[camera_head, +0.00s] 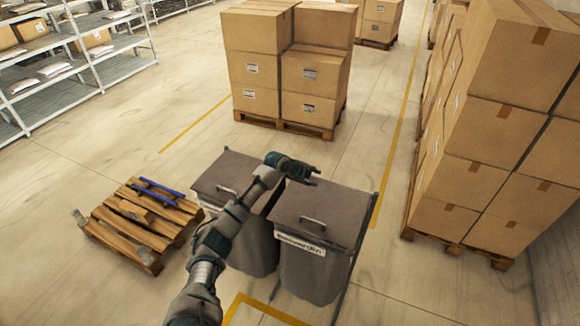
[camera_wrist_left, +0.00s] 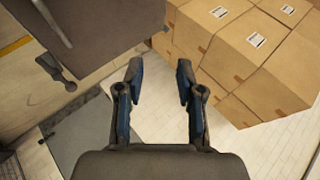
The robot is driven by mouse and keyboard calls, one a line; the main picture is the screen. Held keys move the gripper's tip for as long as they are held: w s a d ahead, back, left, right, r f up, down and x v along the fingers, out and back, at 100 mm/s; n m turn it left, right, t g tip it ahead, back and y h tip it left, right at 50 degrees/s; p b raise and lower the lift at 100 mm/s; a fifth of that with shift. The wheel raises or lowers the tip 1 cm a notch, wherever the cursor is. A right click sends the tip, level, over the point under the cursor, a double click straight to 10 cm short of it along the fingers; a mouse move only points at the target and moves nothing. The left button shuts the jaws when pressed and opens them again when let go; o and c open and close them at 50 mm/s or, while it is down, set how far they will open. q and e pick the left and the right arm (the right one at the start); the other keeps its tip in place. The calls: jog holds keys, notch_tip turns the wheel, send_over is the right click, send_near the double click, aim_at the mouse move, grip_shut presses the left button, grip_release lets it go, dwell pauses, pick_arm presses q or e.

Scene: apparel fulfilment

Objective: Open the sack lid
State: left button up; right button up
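Two grey sacks stand side by side in the head view, the left sack (camera_head: 250,248) and the right sack (camera_head: 310,272). The left lid (camera_head: 215,175) and the right lid (camera_head: 325,205) both lie flat and shut, each with a metal handle, such as the right lid's handle (camera_head: 313,222). The right sack has a white label (camera_head: 300,243). My left gripper (camera_head: 314,177) is over the back part of the lids, near the gap between them, and hides part of them. In the left wrist view its fingers (camera_wrist_left: 158,75) are apart with nothing between them. My right gripper is not in view.
A wooden pallet (camera_head: 140,225) with blue bars lies left of the sacks. Stacked cartons (camera_head: 290,65) stand behind, and a tall carton stack (camera_head: 485,140) stands close on the right. Shelving (camera_head: 70,60) is at the back left. Floor between the sacks and back cartons is clear.

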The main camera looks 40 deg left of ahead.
pick_arm(q)
jog(key=p+v, duration=0.3)
jog(key=v, duration=1.1)
jog(key=shift+s+f, duration=0.2)
dwell(0.4)
jog(key=shift+d, duration=0.25)
dwell(0.3)
